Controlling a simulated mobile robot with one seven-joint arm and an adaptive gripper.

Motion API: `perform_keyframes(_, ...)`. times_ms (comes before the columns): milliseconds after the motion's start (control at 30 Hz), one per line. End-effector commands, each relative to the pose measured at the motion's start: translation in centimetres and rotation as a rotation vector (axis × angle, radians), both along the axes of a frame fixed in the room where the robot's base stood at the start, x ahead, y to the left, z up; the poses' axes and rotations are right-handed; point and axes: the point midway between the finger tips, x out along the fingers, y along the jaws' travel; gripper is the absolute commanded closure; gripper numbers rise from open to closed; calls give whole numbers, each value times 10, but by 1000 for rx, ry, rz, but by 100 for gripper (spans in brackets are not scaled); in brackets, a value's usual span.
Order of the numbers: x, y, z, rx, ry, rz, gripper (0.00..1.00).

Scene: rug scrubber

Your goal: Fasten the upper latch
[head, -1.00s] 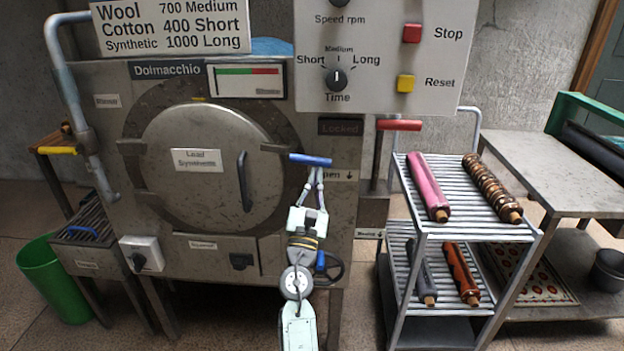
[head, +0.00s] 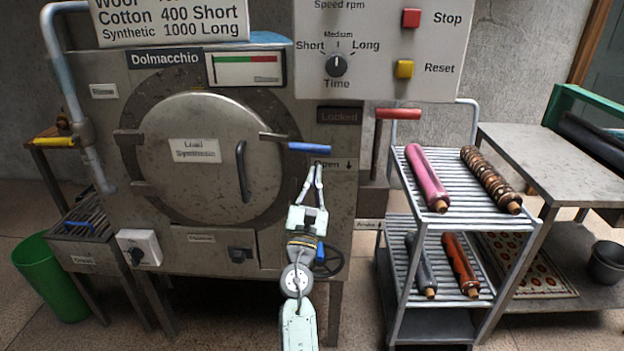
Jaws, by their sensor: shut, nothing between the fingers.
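The upper latch has a blue handle (head: 310,147) on a short metal bar, at the upper right edge of the round steel door (head: 270,170). A small gap shows between fingertips and handle. The door looks closed against the machine. My arm hides part of the machine's lower right front.
A red-handled lever (head: 398,113) stands right of the machine. A rack (head: 443,223) with rolled rugs stands close by on the right, then a metal table (head: 545,165). The control panel (head: 380,50) is above. A handwheel (head: 330,262) is beside my arm.

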Motion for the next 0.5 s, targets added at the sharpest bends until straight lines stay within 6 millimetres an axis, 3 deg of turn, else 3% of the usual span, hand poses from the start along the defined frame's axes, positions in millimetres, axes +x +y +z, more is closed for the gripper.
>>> perform_keyframes(33, 2, -2, -19, 0, 0, 0, 100)
perform_keyframes(67, 3, -3, -24, 0, 0, 0, 100)
perform_keyframes(300, -47, 1, -52, 1, 3, 1, 100)
perform_keyframes(500, -72, 3, -66, 0, 2, 0, 100)
